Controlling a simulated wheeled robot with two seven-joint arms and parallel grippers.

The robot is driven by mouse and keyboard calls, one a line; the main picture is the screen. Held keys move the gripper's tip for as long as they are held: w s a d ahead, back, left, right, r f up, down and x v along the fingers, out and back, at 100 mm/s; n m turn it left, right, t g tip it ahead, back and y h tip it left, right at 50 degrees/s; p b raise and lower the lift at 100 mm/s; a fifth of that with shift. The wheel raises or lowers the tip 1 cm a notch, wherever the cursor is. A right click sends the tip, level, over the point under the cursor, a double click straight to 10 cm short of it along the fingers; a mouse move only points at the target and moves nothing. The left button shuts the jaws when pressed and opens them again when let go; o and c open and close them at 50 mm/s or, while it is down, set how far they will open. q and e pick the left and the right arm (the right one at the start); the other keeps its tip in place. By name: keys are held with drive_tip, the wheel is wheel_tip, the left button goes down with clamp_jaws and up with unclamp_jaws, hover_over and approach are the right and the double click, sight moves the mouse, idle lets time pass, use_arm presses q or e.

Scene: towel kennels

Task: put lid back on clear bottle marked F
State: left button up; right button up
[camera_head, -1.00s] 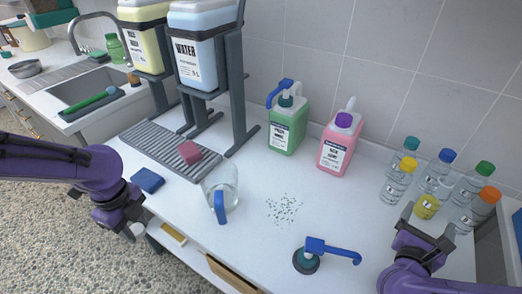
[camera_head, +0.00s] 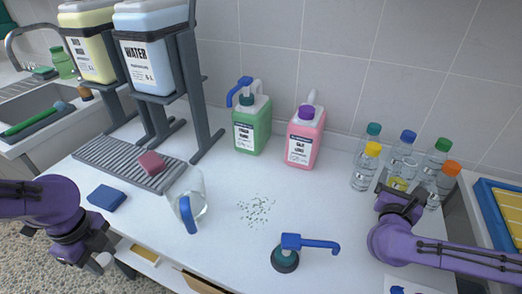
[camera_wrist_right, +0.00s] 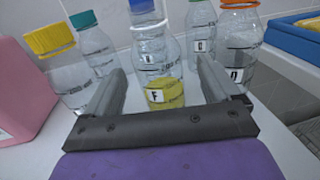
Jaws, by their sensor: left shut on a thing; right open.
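The clear bottle marked F (camera_wrist_right: 158,98) holds yellow liquid and stands upright among other bottles. I see no lid on its neck. It also shows in the head view (camera_head: 398,184), partly hidden by my right gripper. My right gripper (camera_wrist_right: 162,78) is open, with its fingers on either side of bottle F; I cannot tell whether they touch it. In the head view, the right gripper (camera_head: 392,197) is at the right of the table. My left gripper (camera_head: 100,260) is at the table's front left edge, shut on a small pale thing that is mostly hidden. I cannot make out the lid.
Bottles with yellow (camera_head: 366,168), teal, blue, green and orange (camera_head: 447,180) caps crowd around bottle F. A glass jug (camera_head: 187,200) and a blue-handled pump (camera_head: 286,258) stand nearer the front. Green (camera_head: 252,128) and pink (camera_head: 304,140) jugs stand at the back. Scattered bits lie mid-table.

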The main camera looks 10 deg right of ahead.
drive_tip(key=p+x, duration=0.1)
drive_tip(key=x, duration=0.4)
drive_tip(key=shift+w+f, duration=0.1)
drive_tip(key=shift+f, duration=0.05)
drive_tip(key=shift+c, duration=0.3)
drive_tip(key=c, duration=1)
